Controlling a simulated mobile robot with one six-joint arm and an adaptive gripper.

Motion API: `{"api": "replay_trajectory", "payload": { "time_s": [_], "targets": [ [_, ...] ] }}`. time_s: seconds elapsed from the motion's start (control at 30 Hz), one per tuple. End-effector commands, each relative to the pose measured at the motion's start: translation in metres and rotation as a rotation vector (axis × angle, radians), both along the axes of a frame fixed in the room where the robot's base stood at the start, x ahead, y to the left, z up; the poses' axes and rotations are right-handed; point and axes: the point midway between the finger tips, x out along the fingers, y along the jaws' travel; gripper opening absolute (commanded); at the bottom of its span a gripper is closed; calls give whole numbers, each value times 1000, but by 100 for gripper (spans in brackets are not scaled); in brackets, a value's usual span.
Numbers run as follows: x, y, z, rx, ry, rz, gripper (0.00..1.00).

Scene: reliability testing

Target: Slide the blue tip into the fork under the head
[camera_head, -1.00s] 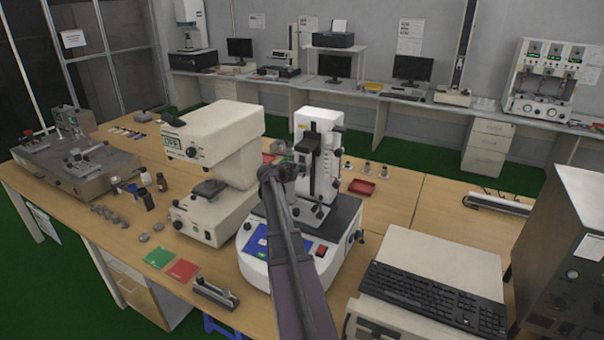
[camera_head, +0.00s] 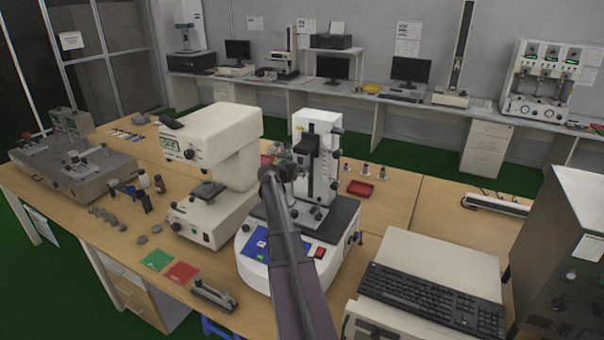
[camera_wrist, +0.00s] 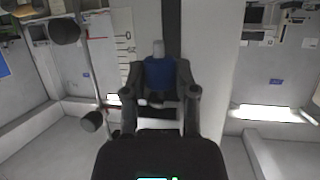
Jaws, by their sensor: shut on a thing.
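The blue tip (camera_wrist: 160,73) is between the fingers of my gripper (camera_wrist: 160,92) in the wrist view, with a grey stem rising above it. The fingers are shut on it. In the head view, my gripper (camera_head: 284,166) is close to the left side of the black head (camera_head: 307,146) of the white tester (camera_head: 322,125). The blue tip cannot be made out there. The fork under the head is too small and too covered by my arm to tell, so I cannot see whether the tip touches it.
A cream hardness tester (camera_head: 215,135) stands close on the left. A red tray (camera_head: 360,188) and several small metal pieces lie to the right behind. A keyboard (camera_head: 425,296) on a cream case is at the front right. Green and red plates (camera_head: 180,274) lie front left.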

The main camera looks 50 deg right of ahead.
Motion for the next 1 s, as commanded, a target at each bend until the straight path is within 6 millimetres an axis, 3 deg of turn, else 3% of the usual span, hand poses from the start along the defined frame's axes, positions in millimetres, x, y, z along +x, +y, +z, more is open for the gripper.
{"api": "replay_trajectory", "payload": {
  "time_s": [0.13,0.17,0.3,1.0],
  "targets": [
    [0,0,0,-2,1,0,0],
    [0,0,0,-2,0,0,40],
    [0,0,1,-2,0,1,78],
    [0,1,0,1,1,0,78]
  ]
}}
